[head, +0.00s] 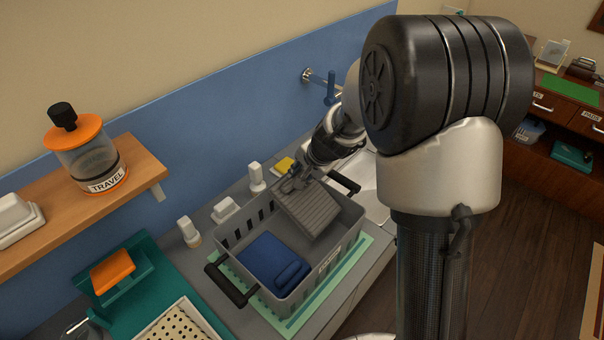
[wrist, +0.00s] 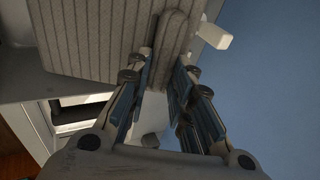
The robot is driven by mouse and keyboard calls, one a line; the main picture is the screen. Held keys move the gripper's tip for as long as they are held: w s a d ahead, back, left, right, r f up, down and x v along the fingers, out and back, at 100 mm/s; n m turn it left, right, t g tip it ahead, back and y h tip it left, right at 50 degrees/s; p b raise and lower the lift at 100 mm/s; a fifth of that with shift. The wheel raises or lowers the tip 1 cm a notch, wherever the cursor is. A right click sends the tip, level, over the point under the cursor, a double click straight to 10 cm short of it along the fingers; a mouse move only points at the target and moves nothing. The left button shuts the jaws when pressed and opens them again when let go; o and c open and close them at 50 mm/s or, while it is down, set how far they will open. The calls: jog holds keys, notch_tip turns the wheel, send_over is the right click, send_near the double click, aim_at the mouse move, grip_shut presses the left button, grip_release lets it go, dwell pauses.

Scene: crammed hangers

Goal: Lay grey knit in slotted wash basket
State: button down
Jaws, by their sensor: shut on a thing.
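The grey knit (head: 309,211) is a ribbed folded piece, tilted, at the upper right part of the basket's opening. My gripper (head: 290,184) is shut on its upper left edge. In the wrist view the ribbed knit (wrist: 95,38) fills the top left, and a folded edge of it sits between the fingers of my gripper (wrist: 165,85). The slotted wash basket (head: 243,219) is grey with dark handles and stands on a pale green mat. A folded blue cloth (head: 270,264) lies inside it at the left. Whether the knit touches the basket floor is hard to tell.
White bottles (head: 256,176) and a white block (head: 225,210) stand behind the basket. A sink (head: 372,190) with a tap lies to the right. A wooden shelf holds a jar (head: 88,155).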

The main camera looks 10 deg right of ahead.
jog(key=shift+f+b, duration=3.5)
jog(key=shift+f, duration=0.05)
jog(key=shift+r+p, duration=4.9)
jog(key=shift+r, duration=0.65)
jog(key=shift+w+a+f+g+h+p, duration=0.15)
jog(key=shift+g+h+p, duration=0.15)
jog(key=shift+p, duration=2.5)
jog(key=shift+w+d+f+g+h+p, duration=0.15)
jog(key=shift+g+p, duration=0.25)
jog(key=shift+p, duration=2.35)
